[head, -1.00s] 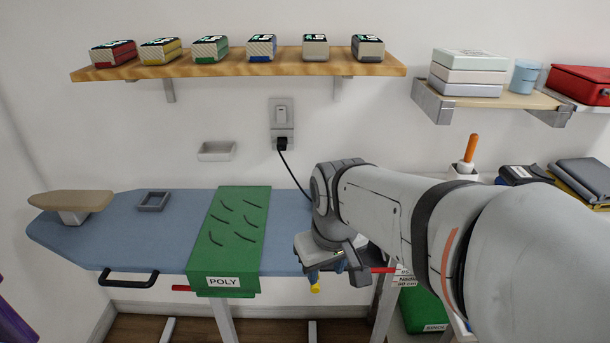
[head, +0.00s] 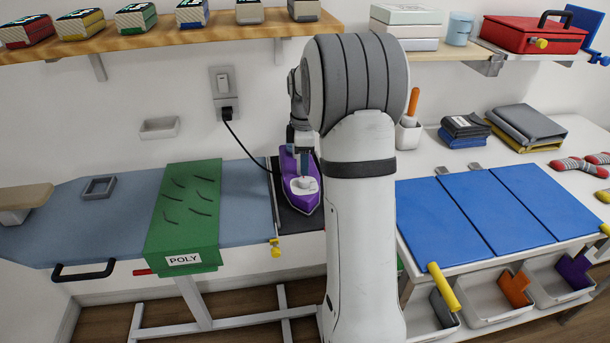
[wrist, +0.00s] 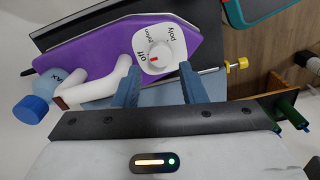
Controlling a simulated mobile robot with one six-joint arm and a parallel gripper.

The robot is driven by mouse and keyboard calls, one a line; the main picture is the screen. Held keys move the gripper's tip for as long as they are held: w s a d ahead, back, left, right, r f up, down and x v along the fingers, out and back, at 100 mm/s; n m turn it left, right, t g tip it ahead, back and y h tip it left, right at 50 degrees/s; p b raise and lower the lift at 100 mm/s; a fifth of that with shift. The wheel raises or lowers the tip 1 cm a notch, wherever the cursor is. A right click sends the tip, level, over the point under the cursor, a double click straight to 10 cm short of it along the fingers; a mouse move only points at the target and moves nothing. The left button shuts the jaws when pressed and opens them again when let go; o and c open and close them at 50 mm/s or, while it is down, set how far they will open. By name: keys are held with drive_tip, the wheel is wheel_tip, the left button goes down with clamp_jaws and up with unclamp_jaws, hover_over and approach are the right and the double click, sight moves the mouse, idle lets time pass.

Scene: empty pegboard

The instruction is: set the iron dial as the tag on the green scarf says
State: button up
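The green scarf (head: 190,215) lies over the ironing board, with a white tag (head: 184,260) reading POLY. The purple iron (head: 300,190) lies on a dark rest at the board's right end, partly hidden by my arm. In the wrist view, the iron (wrist: 105,52) shows a white dial plate (wrist: 160,42) marked off, nylon and poly. The knob's red mark appears to face off. My gripper (wrist: 160,72) is open with its blue fingers apart, just short of the dial. The left finger is close beside the white handle (wrist: 95,92); I cannot tell if they touch.
The iron's cord runs to a wall socket (head: 227,112). A blue folding board (head: 480,215) lies on the white table at right, above bins. A wooden shelf (head: 160,38) with several boxes is above. A blue-capped bottle (wrist: 38,105) is near the handle.

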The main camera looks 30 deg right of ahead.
sight(305, 179)
drive_tip(key=shift+f, duration=2.8)
drive_tip(key=shift+c, duration=0.6)
drive_tip(key=c, duration=0.6)
